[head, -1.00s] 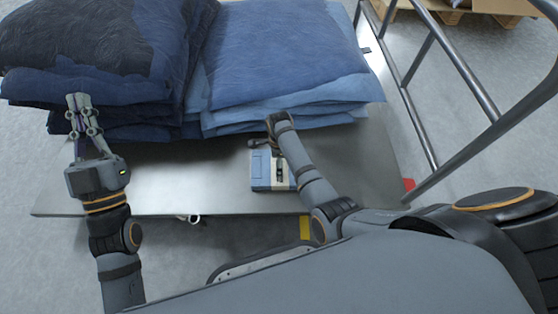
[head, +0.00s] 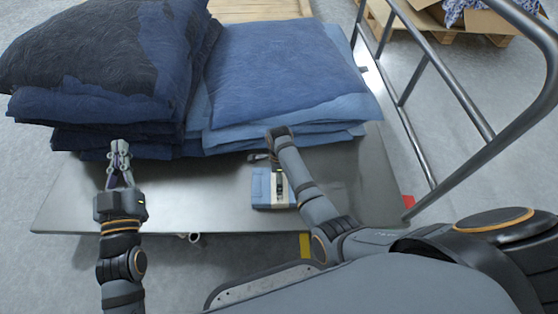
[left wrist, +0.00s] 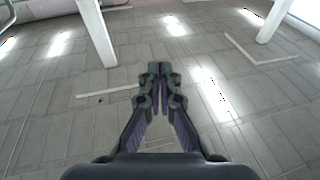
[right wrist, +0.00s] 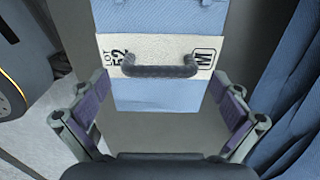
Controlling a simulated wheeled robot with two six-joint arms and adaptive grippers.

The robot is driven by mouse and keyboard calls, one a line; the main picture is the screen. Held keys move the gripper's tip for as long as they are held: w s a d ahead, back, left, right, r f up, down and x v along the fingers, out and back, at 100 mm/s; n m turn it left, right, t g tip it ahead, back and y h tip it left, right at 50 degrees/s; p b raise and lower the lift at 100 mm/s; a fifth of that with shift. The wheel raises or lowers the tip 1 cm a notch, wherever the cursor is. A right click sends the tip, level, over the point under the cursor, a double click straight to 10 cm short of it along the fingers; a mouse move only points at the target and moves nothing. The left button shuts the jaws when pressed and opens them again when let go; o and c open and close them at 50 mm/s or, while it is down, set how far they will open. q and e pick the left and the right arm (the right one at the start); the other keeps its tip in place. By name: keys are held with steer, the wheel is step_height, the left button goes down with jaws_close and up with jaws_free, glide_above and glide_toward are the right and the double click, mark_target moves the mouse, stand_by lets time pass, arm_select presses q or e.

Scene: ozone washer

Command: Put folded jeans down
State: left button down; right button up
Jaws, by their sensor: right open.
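The folded jeans (head: 262,188), a light blue bundle with a pale band, lie on the metal platform (head: 200,195) in front of the right-hand stack. The right wrist view shows the bundle (right wrist: 158,95) close up, with lettering and a dark handle (right wrist: 160,68) on its band. My right gripper (right wrist: 157,88) is open, its fingers spread apart on either side of the bundle and clear of the handle. My left gripper (head: 121,150) is shut and empty at the front of the dark stack. Its fingertips meet in the left wrist view (left wrist: 160,72).
A dark blue stack (head: 100,55) and a lighter blue stack (head: 280,70) of folded cloth fill the back of the platform. A metal rail (head: 455,85) rises at the right. Bare platform lies in front of the stacks. A pallet with a box (head: 480,18) stands behind.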

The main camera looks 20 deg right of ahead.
step_height(320, 180, up, 2)
steer(key=shift+r+p, duration=0.15)
steer(key=shift+p, duration=0.35)
arm_select(q)
steer(key=s+f+g+p, duration=0.1)
steer(key=s+f+g, duration=0.25)
steer(key=f, duration=0.55)
steer(key=s+f+g, duration=0.2)
steer(key=f+g, duration=0.3)
steer(key=f, duration=0.5)
arm_select(e)
steer(key=shift+r, duration=0.95)
step_height(320, 180, up, 3)
steer(key=shift+f+p, duration=0.1)
steer(key=shift+p, duration=0.55)
arm_select(q)
steer(key=s+d+f+g+p, duration=0.1)
steer(key=s+f+g, duration=0.6)
steer(key=s, duration=0.4)
steer(key=shift+s+d+f, duration=0.15)
steer(key=shift+s+f, duration=0.1)
steer(key=shift+f, duration=0.35)
arm_select(e)
steer(key=shift+r, duration=1.45)
arm_select(q)
steer(key=shift+g, duration=0.25)
